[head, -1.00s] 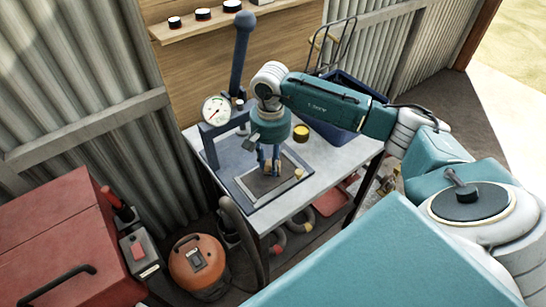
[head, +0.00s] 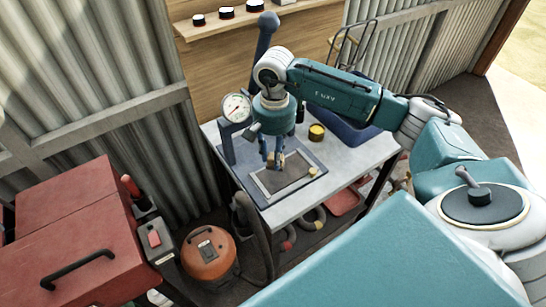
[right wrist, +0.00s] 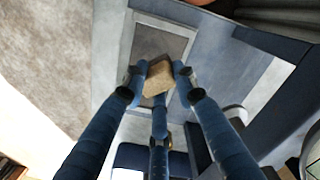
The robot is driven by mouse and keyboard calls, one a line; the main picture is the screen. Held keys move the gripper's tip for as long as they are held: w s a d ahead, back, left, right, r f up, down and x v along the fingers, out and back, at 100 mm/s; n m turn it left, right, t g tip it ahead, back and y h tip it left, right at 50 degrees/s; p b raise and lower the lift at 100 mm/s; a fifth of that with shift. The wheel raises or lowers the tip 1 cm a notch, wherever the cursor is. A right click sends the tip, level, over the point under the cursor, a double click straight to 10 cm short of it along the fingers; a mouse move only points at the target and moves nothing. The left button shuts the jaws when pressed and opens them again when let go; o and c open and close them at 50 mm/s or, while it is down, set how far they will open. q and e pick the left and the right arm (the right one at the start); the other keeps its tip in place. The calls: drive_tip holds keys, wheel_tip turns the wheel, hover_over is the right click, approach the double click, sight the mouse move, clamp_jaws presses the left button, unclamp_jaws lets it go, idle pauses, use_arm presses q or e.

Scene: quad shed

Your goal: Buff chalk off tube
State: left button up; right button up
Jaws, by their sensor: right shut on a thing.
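My right gripper (head: 273,160) is above the bench press plate, pointing down. Its blue fingers are shut on a tan block (right wrist: 158,77), which also shows in the head view (head: 281,160). Below it a flat dark grey rectangle (head: 292,181) lies in a pale border on the blue-grey plate; it also shows in the right wrist view (right wrist: 160,42). It may be the tube piece, but I cannot tell. No clear chalk mark shows on it. I cannot tell whether the block touches it. My left gripper is not in view.
A small yellow piece (head: 313,171) lies at the rectangle's right edge. A dial gauge (head: 236,107) and lever stand behind on the left. A yellow tin (head: 317,132) and a blue bin (head: 352,137) stand at the right. The front strip of the grey bench (head: 330,185) is clear.

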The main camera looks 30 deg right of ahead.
drive_tip(key=shift+a+r+p, duration=0.1)
drive_tip(key=shift+r+p, duration=0.55)
drive_tip(key=shift+r, duration=1)
drive_tip(key=shift+a, duration=0.1)
